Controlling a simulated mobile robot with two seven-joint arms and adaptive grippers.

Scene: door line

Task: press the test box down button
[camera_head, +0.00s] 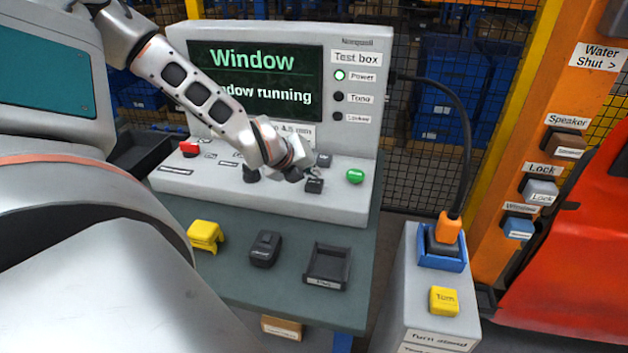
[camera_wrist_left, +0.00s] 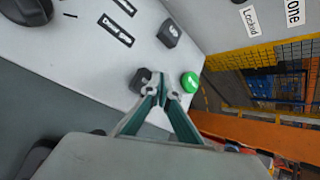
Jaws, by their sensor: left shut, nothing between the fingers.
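The test box (camera_head: 362,70) stands on the table, its screen (camera_head: 262,80) reading "Window" and "Window running". On its sloped panel are two small black buttons, a rear one (camera_head: 324,160) and a front one (camera_head: 314,186); their markings are too small to read, so I cannot tell by print which is down. They also show in the left wrist view, rear (camera_wrist_left: 170,33) and front (camera_wrist_left: 140,80). My left gripper (camera_head: 296,174) is shut and empty beside the front button. In the left wrist view its fingertips (camera_wrist_left: 162,90) are at that button's right edge; contact is unclear.
A green button (camera_head: 355,176) is right of the black ones and close to the fingertips in the left wrist view (camera_wrist_left: 190,82). A black knob (camera_head: 251,174) and red switch (camera_head: 189,149) lie left. A yellow item (camera_head: 205,235), black device (camera_head: 265,248) and black tray (camera_head: 327,266) are in front.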

